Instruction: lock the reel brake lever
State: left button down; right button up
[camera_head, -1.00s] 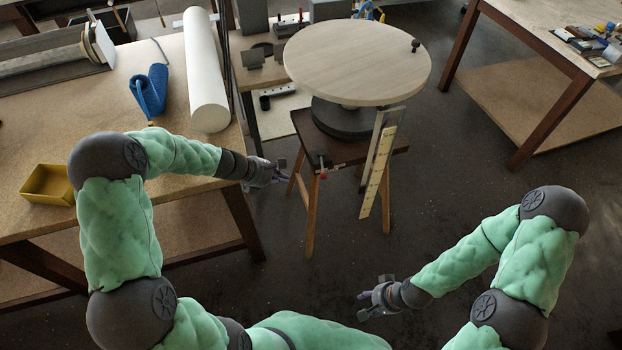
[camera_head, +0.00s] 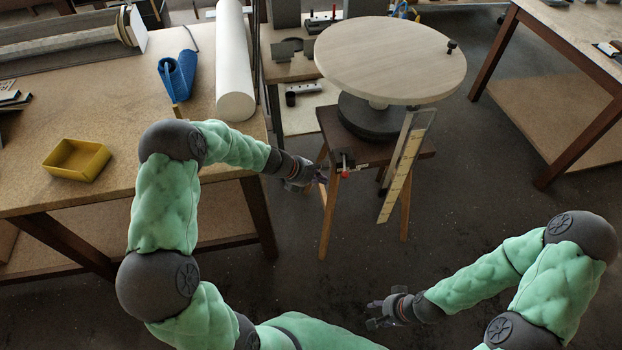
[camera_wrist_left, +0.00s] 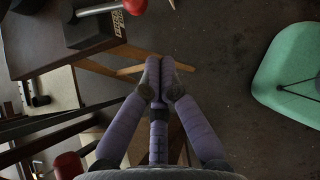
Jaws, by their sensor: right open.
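The brake lever with a red knob (camera_head: 344,173) is on the dark stand under the round wooden disc (camera_head: 390,58). In the left wrist view, its red ball knob (camera_wrist_left: 135,6) is at the top, on a metal rod coming from a black block (camera_wrist_left: 90,30). My left gripper (camera_head: 318,179) is just left of the lever in the head view. In the left wrist view its fingers (camera_wrist_left: 159,70) are together and empty, below and apart from the knob. My right gripper (camera_head: 373,313) is open and empty, low over the floor.
A workbench at left holds a yellow tray (camera_head: 77,160), a blue roll (camera_head: 178,75) and a white roll (camera_head: 234,65). A pale slatted strip (camera_head: 407,165) hangs by the stand's right side. Another table (camera_head: 575,45) stands at right. The floor between is clear.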

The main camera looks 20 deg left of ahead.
aim_at(344, 163)
pick_arm(q)
jog(key=shift+w+d+f+b, duration=0.2)
jog(key=shift+w+d+f, duration=0.05)
jog(key=shift+w+d, duration=0.6)
jog(key=shift+w+d+f+b, duration=0.2)
jog(key=shift+w+d+f, duration=0.05)
jog(key=shift+w+d, duration=0.55)
pick_arm(e)
jog(key=shift+f, duration=0.6)
